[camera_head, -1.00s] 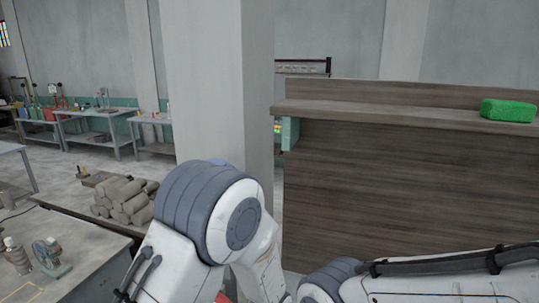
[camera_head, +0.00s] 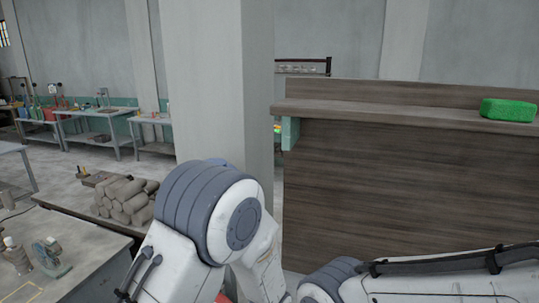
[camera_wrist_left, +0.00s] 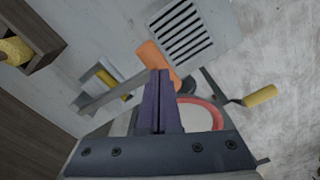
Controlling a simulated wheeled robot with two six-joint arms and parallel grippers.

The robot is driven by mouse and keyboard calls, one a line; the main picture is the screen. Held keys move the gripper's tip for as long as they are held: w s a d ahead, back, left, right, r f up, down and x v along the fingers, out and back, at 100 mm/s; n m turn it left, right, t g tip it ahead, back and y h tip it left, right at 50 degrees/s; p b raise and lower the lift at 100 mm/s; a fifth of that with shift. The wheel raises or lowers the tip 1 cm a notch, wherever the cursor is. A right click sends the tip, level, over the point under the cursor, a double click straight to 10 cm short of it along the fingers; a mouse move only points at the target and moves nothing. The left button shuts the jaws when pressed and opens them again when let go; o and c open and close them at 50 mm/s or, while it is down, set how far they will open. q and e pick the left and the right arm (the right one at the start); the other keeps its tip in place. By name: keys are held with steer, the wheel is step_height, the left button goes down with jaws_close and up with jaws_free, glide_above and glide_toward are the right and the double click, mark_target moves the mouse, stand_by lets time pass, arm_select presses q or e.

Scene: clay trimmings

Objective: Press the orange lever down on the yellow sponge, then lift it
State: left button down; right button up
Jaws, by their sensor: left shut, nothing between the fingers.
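The orange lever (camera_wrist_left: 153,58) shows in the left wrist view as a rounded orange bar, just beyond my left fingertips. My left gripper (camera_wrist_left: 160,74) is shut and empty, its dark fingers together and overlapping the lever in the picture; I cannot tell if they touch it. A yellow piece (camera_wrist_left: 107,79) sits between grey metal parts left of the lever; I cannot tell for sure that it is the sponge. My fingers hide part of the fixture below the lever. In the head view only my arm links show, with neither gripper visible.
A slotted grey plate (camera_wrist_left: 180,32) lies beyond the lever. A yellow-ended handle (camera_wrist_left: 260,95) sticks out to the right, near a red-rimmed round part (camera_wrist_left: 210,115). In the head view a green block (camera_head: 508,110) rests on a brown wooden ledge (camera_head: 400,114) at right.

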arm_select(q)
step_height(320, 180, up, 7)
steer(key=p, duration=0.5)
steer(key=shift+f, duration=0.15)
steer(key=s+a+r+m+b, duration=0.2)
steer(key=s+m+b, duration=0.4)
steer(key=s+m, duration=0.1)
steer(key=s+a+r+m+h+b, duration=0.1)
steer(key=s+a+r+m+b, duration=0.2)
steer(key=s+m+b, duration=0.4)
steer(key=shift+s+r+m, duration=0.3)
steer(key=shift+s+m, duration=0.1)
steer(key=shift+m, duration=0.5)
